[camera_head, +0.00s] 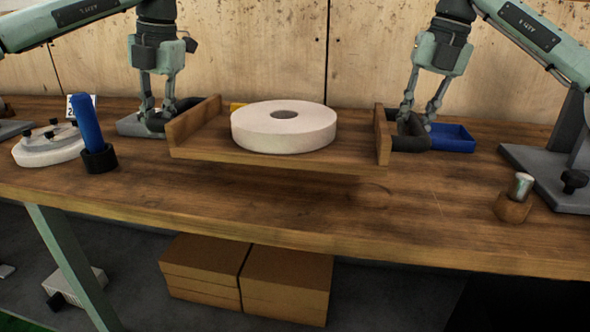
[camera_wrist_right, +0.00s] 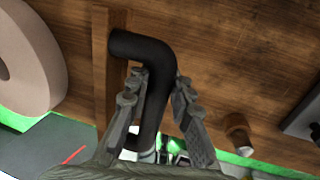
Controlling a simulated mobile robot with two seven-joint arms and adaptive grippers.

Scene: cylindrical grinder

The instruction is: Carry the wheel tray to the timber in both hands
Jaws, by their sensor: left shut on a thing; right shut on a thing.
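The wooden wheel tray (camera_head: 190,133) is at the middle of the workbench, seemingly raised a little, with a shadow below it. A thick white grinding wheel (camera_head: 285,132) lies flat on it. My left gripper (camera_head: 155,122) is shut at the tray's left end; the handle there is largely hidden. My right gripper (camera_head: 412,125) is shut on the black handle at the right end. In the right wrist view the black bent handle (camera_wrist_right: 158,85) runs between the fingers, beside the tray's end wall (camera_wrist_right: 100,60). I cannot identify the timber for certain.
A blue cylinder in a black base (camera_head: 98,158) and a white disc with knobs (camera_head: 45,150) stand at left. A blue bin (camera_head: 452,137) is behind my right gripper. The front middle of the workbench (camera_head: 270,205) is clear.

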